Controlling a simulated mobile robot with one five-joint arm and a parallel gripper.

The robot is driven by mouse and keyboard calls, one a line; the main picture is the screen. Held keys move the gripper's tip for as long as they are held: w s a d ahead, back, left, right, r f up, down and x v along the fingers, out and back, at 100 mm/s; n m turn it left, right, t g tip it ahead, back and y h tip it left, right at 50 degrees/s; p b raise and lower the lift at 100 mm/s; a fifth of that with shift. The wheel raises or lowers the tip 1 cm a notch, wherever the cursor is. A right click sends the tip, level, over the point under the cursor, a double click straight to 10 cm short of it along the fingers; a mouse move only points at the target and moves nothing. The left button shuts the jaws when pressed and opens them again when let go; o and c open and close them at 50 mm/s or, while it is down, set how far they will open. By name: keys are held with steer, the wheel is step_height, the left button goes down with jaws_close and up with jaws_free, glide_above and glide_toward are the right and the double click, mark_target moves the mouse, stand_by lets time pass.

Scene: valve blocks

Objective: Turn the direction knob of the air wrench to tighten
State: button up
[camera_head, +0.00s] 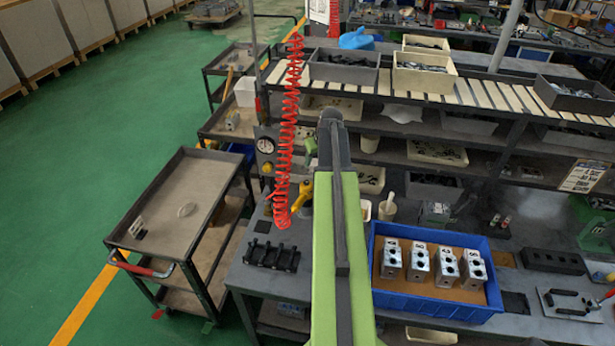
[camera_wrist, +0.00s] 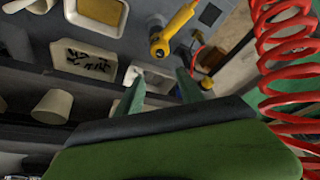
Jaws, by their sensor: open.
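The yellow air wrench (camera_head: 303,190) stands at the bench beside the coiled red hose, just left of my arm. In the wrist view the wrench (camera_wrist: 176,28) is near the top centre, tilted, with a dark round part at its lower end. Its direction knob is too small to make out. My gripper (camera_wrist: 160,76) is open, its two green fingers apart with nothing held between them. The wrench lies beyond the fingertips, apart from them in the picture. In the head view my arm hides most of the gripper.
The coiled red hose (camera_head: 284,130) hangs close left of my arm and fills the wrist view's right side. A blue tray (camera_head: 385,298) with several metal valve blocks (camera_head: 445,268) is right of my arm. A grey cart (camera_head: 178,195) stands left. Shelves with bins are behind.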

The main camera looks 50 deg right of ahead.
mark_target(307, 182)
steer(key=b+x, duration=1.5)
steer(key=x, duration=0.2)
steer(key=shift+f+b, duration=0.3)
steer(key=shift+b, duration=0.1)
steer(key=shift+r, duration=0.1)
steer(key=shift+c, duration=0.5)
jaws_close()
